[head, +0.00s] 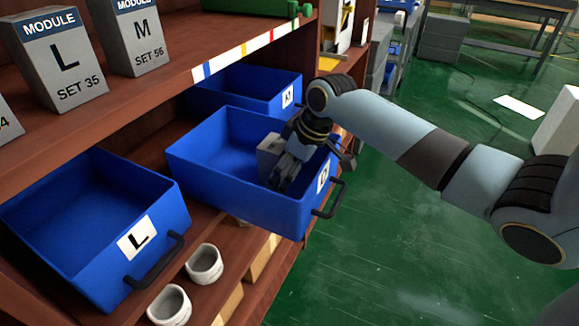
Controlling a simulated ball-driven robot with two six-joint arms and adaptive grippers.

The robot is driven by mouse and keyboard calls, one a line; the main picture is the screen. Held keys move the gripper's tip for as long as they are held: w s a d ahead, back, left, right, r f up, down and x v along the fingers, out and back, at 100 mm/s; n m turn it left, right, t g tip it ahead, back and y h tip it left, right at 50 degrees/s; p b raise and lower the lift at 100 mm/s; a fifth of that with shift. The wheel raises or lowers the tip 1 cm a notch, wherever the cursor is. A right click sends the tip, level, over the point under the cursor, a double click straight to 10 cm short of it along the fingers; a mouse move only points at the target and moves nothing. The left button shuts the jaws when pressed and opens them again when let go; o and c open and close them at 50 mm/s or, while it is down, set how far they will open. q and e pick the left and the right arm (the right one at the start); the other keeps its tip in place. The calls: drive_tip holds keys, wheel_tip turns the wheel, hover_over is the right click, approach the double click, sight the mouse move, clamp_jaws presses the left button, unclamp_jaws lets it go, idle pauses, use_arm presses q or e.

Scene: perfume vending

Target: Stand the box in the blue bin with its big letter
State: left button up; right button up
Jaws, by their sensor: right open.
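A grey box (267,148) is inside the middle blue bin (220,185), near its right end. It looks upright, but my right gripper hides much of it and its letter does not show. My right gripper (277,181) is open, reaching down into this bin right beside the box. I cannot tell whether it touches the box. The middle bin's white label (323,178) is seen at a slant and its letter is hard to read. My left gripper is not in view.
A blue bin (60,225) marked L stands nearer, and another blue bin (250,85) stands farther back. Grey boxes marked L (62,60) and M (138,35) stand on the upper shelf. Two white cups (204,264) sit below.

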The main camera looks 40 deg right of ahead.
drive_tip(key=v, duration=1.2)
drive_tip(key=shift+s, duration=0.1)
drive_tip(key=shift+s, duration=0.1)
